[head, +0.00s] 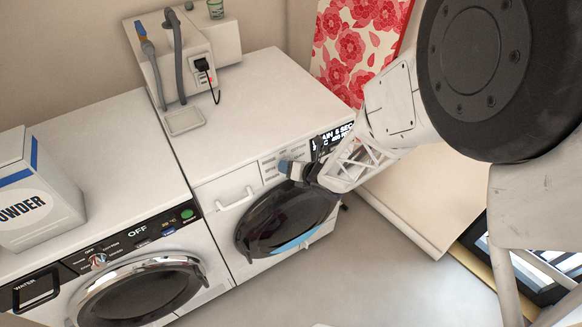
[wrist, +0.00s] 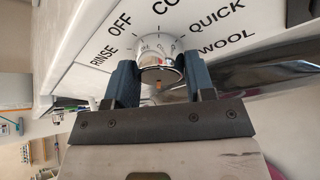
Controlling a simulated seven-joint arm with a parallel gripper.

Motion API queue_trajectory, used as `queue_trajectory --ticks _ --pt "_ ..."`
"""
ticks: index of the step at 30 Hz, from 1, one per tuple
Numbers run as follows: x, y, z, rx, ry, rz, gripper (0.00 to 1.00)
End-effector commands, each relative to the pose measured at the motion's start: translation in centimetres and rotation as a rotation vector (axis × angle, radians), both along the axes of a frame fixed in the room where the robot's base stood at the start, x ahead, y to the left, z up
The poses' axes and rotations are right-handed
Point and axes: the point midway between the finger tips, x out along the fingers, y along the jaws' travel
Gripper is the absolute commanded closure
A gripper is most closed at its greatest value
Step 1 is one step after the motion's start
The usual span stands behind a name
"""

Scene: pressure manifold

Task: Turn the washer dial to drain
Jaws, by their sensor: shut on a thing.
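The chrome washer dial (wrist: 160,72) sits between the two blue fingers of my gripper (wrist: 159,78) in the wrist view. The fingers are shut on its sides. A small orange mark shows on the dial's lower face. The panel around it reads RINSE, OFF, QUICK and WOOL, with another label cut off at the top; no drain label can be read there. In the head view my gripper (head: 299,172) is at the control panel (head: 269,170) of the right machine (head: 222,190) and hides the dial. A lit display (head: 333,137) beside it is partly covered by my arm.
A left machine (head: 100,120) with its own dial (head: 98,260) and an OFF display stands alongside. A powder box (head: 38,200) is on its top. The right machine's dark round door (head: 285,218) lies just below my gripper. Floor (head: 390,260) is clear in front.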

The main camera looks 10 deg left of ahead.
Motion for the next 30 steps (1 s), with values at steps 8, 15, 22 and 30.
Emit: queue_trajectory --ticks 8,15,22,30 --pt "0.0 0.1 0.1 0.001 -0.001 0.001 0.26" --pt "0.0 0.0 0.1 0.001 -0.001 0.0 0.26" --pt "-0.2 -0.3 0.3 0.001 -0.001 0.0 0.26" --pt "-1.1 -1.9 1.3 0.002 -0.002 -0.002 0.26"
